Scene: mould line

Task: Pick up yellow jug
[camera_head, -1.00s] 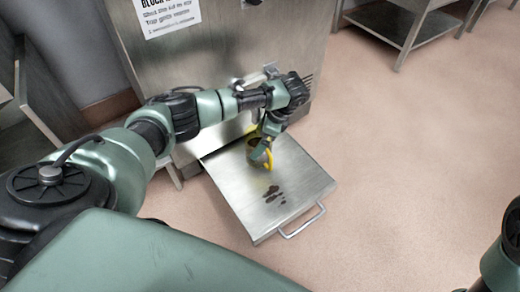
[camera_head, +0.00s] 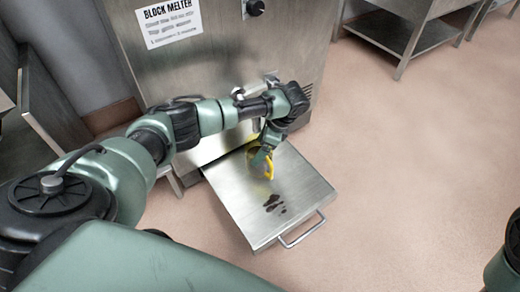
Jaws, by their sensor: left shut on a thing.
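The yellow jug (camera_head: 268,171) stands at the back of a steel drawer-like tray (camera_head: 238,203), close to the front of the block melter. Only part of its yellow side and handle shows; my left arm and gripper hide the rest. My left gripper (camera_head: 262,156) reaches down from above and is shut on the jug. I cannot tell whether the jug touches the tray. At the right edge only a piece of my right arm shows; its gripper is out of view.
The steel block melter (camera_head: 215,58) with a printed sign (camera_head: 168,22) stands behind the tray. Dark brown spots (camera_head: 273,204) mark the tray, and a handle (camera_head: 302,231) sticks out at its front. A steel table (camera_head: 412,38) is at the back right. The floor to the right is clear.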

